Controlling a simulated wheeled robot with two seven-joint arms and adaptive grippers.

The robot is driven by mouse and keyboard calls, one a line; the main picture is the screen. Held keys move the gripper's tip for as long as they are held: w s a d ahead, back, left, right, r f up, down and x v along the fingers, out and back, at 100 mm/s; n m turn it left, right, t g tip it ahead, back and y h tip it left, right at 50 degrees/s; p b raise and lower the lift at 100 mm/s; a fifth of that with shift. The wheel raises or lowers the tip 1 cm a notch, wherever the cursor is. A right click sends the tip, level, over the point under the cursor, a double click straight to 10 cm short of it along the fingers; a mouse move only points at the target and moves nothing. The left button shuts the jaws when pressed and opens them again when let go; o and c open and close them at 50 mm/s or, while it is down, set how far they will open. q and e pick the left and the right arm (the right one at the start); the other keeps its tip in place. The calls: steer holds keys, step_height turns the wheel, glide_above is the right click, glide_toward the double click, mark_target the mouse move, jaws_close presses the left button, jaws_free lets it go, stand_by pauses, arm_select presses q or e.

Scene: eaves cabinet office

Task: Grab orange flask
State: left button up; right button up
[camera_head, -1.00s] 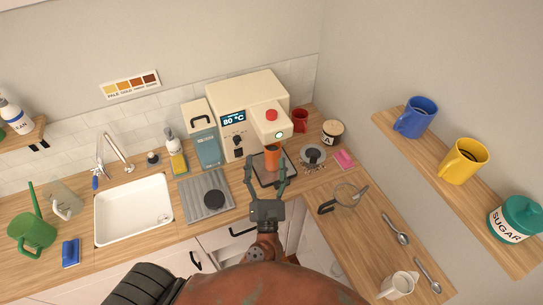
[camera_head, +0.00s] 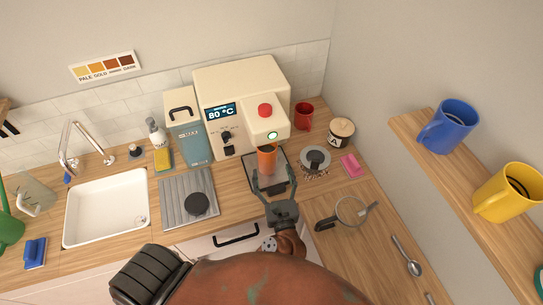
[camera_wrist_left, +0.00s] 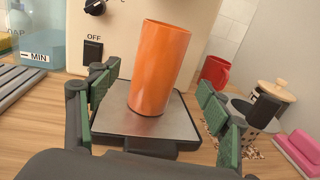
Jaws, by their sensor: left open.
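The orange flask (camera_head: 266,158) is a plain tapered cylinder standing upright on the coffee machine's metal drip tray (camera_head: 279,187), under the machine's spout. In the left wrist view the flask (camera_wrist_left: 157,68) stands ahead of my gripper, between the lines of its two fingers. My left gripper (camera_head: 274,184) is open, its green-padded fingers spread on the near side of the flask; it also shows in the left wrist view (camera_wrist_left: 157,115). Nothing is held, and the flask looks apart from both pads. My right gripper is not in view.
The cream coffee machine (camera_head: 241,90) rises right behind the flask.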

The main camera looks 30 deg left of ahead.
mark_target(266, 148)
arm_select(q)
steer(key=shift+w+f, duration=0.25)
steer(key=shift+f, duration=0.2)
steer(key=shift+w+a, duration=0.25)
steer(key=shift+w, duration=0.1)
steer(key=x, duration=0.4)
steer(key=p+x, duration=0.1)
steer(key=x, duration=0.2)
steer(key=shift+s+a+r, duration=0.2)
steer(key=shift+s+a, duration=0.05)
steer(key=shift+a, duration=0.05)
steer(key=shift+d, duration=0.1)
steer(key=c, duration=1.8)
